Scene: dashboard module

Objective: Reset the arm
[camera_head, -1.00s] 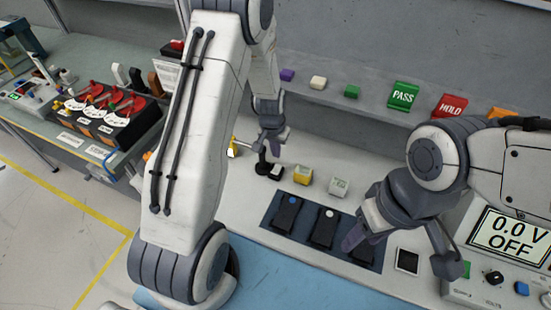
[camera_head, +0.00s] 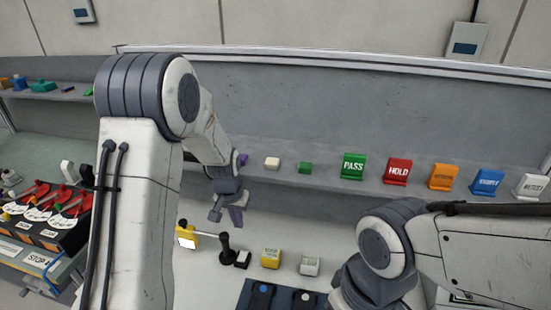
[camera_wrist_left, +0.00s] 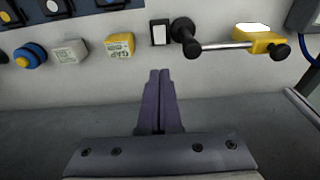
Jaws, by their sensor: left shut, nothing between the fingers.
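My left gripper (camera_head: 236,217) hangs above the back of the white bench, below the shelf edge. In the left wrist view its purple fingers (camera_wrist_left: 158,100) are together with nothing between them. They point toward the bench items and touch none of them. My right arm comes in at the lower right of the head view; its fingers are below the frame edge.
A black-knobbed lever (camera_head: 226,248), a yellow block with a white face (camera_head: 187,240), a yellow cube (camera_head: 270,258) and a pale cube (camera_head: 310,265) stand near the left gripper. The shelf behind holds PASS (camera_head: 353,166) and HOLD (camera_head: 398,171) signs.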

